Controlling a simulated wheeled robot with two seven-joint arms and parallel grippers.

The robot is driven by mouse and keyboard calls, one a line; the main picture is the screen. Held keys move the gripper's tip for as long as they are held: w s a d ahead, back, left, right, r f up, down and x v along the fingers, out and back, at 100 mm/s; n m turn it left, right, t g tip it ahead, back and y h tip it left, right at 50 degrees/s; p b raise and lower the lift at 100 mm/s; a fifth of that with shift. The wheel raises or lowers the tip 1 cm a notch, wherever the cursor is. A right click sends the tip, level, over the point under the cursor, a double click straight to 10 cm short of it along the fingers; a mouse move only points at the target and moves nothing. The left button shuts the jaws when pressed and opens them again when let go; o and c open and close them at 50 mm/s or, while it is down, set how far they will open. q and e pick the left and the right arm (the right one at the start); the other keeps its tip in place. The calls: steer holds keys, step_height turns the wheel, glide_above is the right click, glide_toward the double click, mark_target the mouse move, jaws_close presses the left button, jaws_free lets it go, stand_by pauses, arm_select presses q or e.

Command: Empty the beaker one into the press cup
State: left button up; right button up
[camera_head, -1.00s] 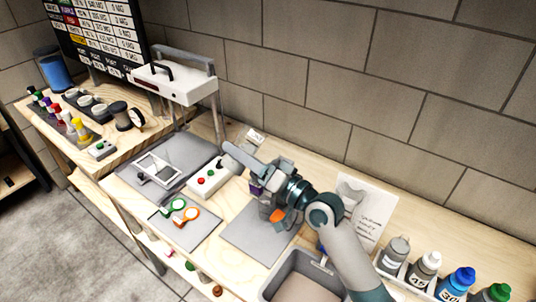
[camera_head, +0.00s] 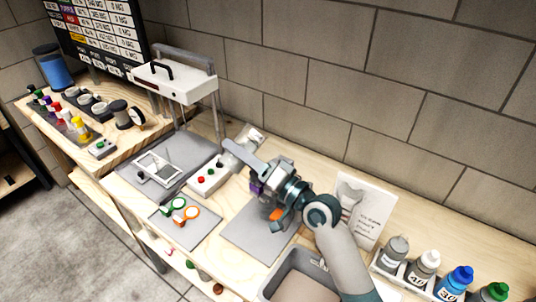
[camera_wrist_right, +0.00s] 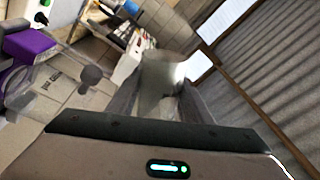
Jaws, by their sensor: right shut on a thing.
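My right gripper (camera_head: 240,152) is above the bench, behind the white control box. In the right wrist view its fingers (camera_wrist_right: 158,102) are shut on a pale, see-through vessel (camera_wrist_right: 162,74), which looks like the beaker. In the head view this vessel (camera_head: 247,143) is a small pale shape, its tilt hard to judge. A purple part (camera_head: 257,187) shows below my right arm and at the left of the wrist view (camera_wrist_right: 28,44). I cannot tell whether it belongs to the press cup. My arm hides much of that spot. My left gripper is not in view.
A white control box (camera_head: 209,178) with red and green buttons is near the gripper. A white frame (camera_head: 174,80) stands behind a grey mat.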

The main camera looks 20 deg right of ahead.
steer(key=shift+s+a, duration=0.15)
steer(key=shift+a, duration=0.05)
steer(key=shift+d+m, duration=0.2)
steer(key=shift+m, duration=0.2)
steer(key=shift+a, duration=0.25)
steer(key=shift+d+f+m, duration=0.1)
steer(key=shift+m, duration=0.3)
steer(key=shift+d, duration=0.15)
